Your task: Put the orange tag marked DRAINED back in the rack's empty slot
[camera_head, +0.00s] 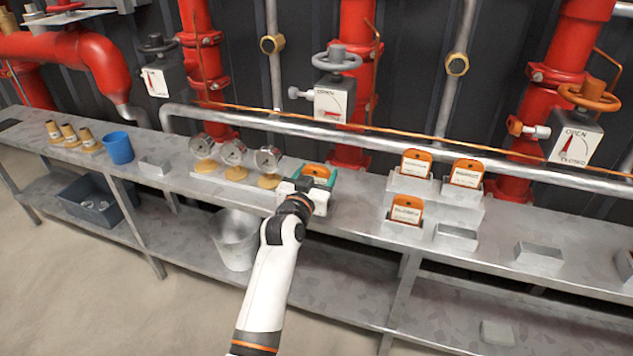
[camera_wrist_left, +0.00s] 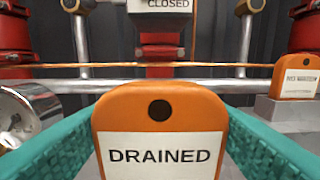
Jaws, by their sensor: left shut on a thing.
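The orange DRAINED tag (camera_wrist_left: 160,110) stands upright between the teal fingers of my left gripper (camera_head: 316,177), its white label facing the wrist camera. In the head view only the orange top of the tag (camera_head: 317,170) shows, over the bench. My left gripper is shut on it. The stepped metal rack (camera_head: 436,208) is to the right. Its two upper slots and its front left slot hold orange tags (camera_head: 416,164) (camera_head: 466,173) (camera_head: 406,210). The front right slot (camera_head: 456,238) is empty. My right gripper is not in view.
Several gauges (camera_head: 233,153) on tan bases stand just left of the left gripper. A separate open metal holder (camera_head: 539,256) sits right of the rack. Pipes and valves run behind the bench (camera_head: 352,212). The bench between gripper and rack is clear.

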